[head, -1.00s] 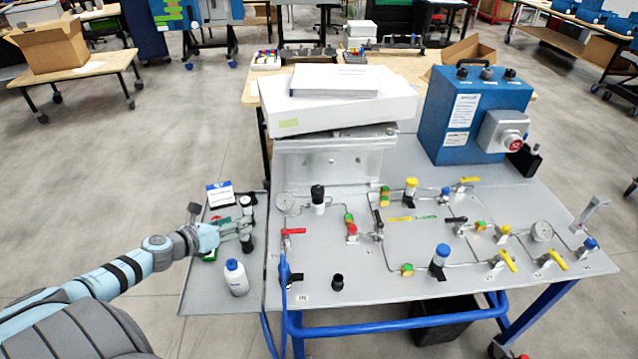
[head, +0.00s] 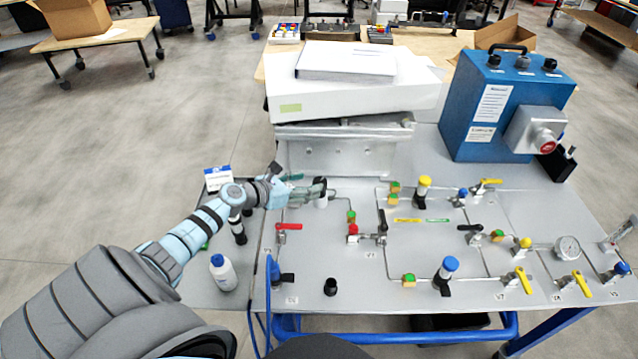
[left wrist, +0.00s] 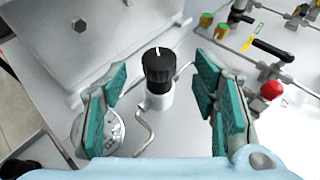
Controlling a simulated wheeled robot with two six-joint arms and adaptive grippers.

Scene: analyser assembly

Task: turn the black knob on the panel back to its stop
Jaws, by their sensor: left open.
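My left gripper (left wrist: 161,72) is open, with one teal finger pad on each side of the knob and a visible gap to both. In the head view the left gripper (head: 308,185) reaches in from the left to the knob (head: 321,184), which its fingers partly hide. My right gripper is not in view.
A round gauge (left wrist: 100,128) and bent tubing lie close to the left finger. A metal bracket (head: 345,155) with a white box (head: 350,98) stands behind the knob. A red-handled valve (head: 288,227) is in front. A white bottle (head: 222,272) stands at the left.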

